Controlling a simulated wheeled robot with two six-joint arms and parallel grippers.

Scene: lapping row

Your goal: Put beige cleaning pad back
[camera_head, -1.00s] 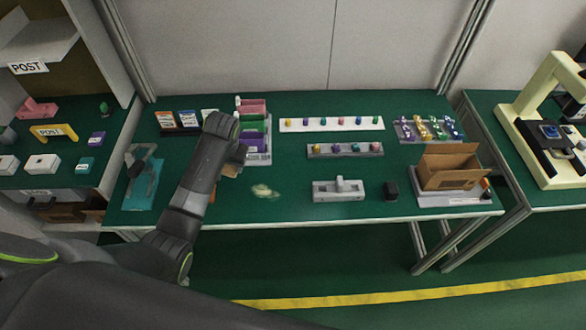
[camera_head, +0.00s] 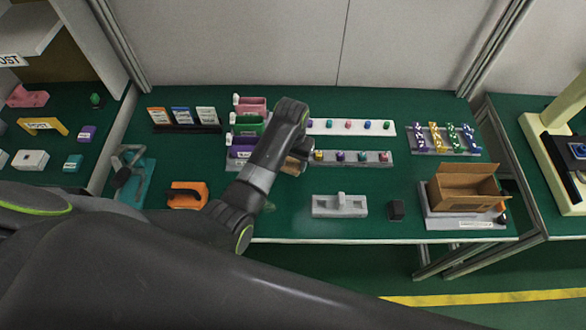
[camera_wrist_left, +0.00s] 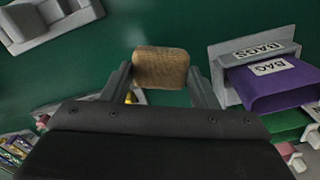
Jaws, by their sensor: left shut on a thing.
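The beige cleaning pad (camera_wrist_left: 160,67) is a small, brown-tan block held between the fingertips of my left gripper (camera_wrist_left: 161,72) in the left wrist view. In the head view, my left gripper (camera_head: 299,150) is near the middle of the green table, mostly hidden by its own wrist. A brown bit of the pad (camera_head: 291,166) shows just below it. The pad looks raised off the table, but its height is hard to tell. My right gripper is not in view.
Purple bag holder (camera_wrist_left: 268,83) and other coloured bins stand close left of the gripper. A grey rack (camera_head: 375,158) of coloured pieces is at its right. A grey fixture (camera_head: 339,206), black block (camera_head: 396,210) and open cardboard box (camera_head: 463,190) lie front right. An orange item (camera_head: 187,195) sits front left.

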